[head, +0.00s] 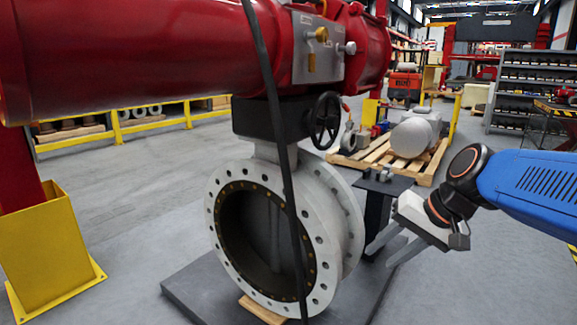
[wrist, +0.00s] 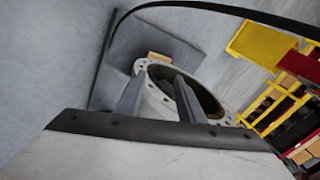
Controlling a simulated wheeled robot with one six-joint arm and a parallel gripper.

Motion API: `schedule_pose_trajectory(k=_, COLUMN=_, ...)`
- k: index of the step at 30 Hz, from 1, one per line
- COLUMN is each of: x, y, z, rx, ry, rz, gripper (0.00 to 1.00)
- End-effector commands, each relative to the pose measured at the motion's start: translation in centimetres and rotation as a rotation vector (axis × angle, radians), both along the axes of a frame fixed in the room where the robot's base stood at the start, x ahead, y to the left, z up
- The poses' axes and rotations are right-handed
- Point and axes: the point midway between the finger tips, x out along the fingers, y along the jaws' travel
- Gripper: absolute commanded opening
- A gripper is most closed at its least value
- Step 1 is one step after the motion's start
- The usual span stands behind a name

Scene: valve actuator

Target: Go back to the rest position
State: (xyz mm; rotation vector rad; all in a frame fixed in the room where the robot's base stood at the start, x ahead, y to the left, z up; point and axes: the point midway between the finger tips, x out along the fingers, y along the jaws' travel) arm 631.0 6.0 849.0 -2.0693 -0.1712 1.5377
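My gripper (head: 380,256) is at the right of the head view, beside the right side of the large grey flanged valve body (head: 345,215). Its two fingers are apart, point left and down, and hold nothing. In the wrist view, my gripper (wrist: 160,77) shows both fingers spread, with the valve's ring (wrist: 218,108) beyond them. I cannot tell from these frames whether the fingers touch the valve. The red actuator (head: 150,50) lies across the top of the valve, with a black handwheel (head: 325,120) below it.
A small dark stand (head: 378,205) with metal parts on top is close to my gripper. The valve rests on a dark base plate (head: 190,292). A dark cable (head: 272,95) hangs in front. A wooden pallet (head: 420,170) stands behind; yellow post base (head: 50,250) at left.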

Motion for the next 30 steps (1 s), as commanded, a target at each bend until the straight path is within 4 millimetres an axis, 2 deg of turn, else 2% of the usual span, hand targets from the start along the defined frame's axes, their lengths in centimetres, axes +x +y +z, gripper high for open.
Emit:
schedule_pose_trajectory(k=1, x=-1.8, y=-0.4, z=-0.8, rx=-0.049, ry=-0.011, rz=0.020, gripper=0.35)
schedule_pose_trajectory(k=6, x=-6.9, y=-2.6, z=-3.8, rx=-0.226, ry=-0.045, rz=0.083, gripper=0.35)
schedule_pose_trajectory(k=13, x=-12.1, y=-5.9, z=-7.2, rx=-0.437, ry=-0.093, rz=0.162, gripper=0.35)
schedule_pose_trajectory(k=19, x=-14.0, y=-7.4, z=-8.6, rx=-0.528, ry=-0.116, rz=0.196, gripper=0.35)
schedule_pose_trajectory(k=30, x=-14.2, y=-7.6, z=-8.8, rx=-0.541, ry=-0.120, rz=0.201, gripper=0.35)
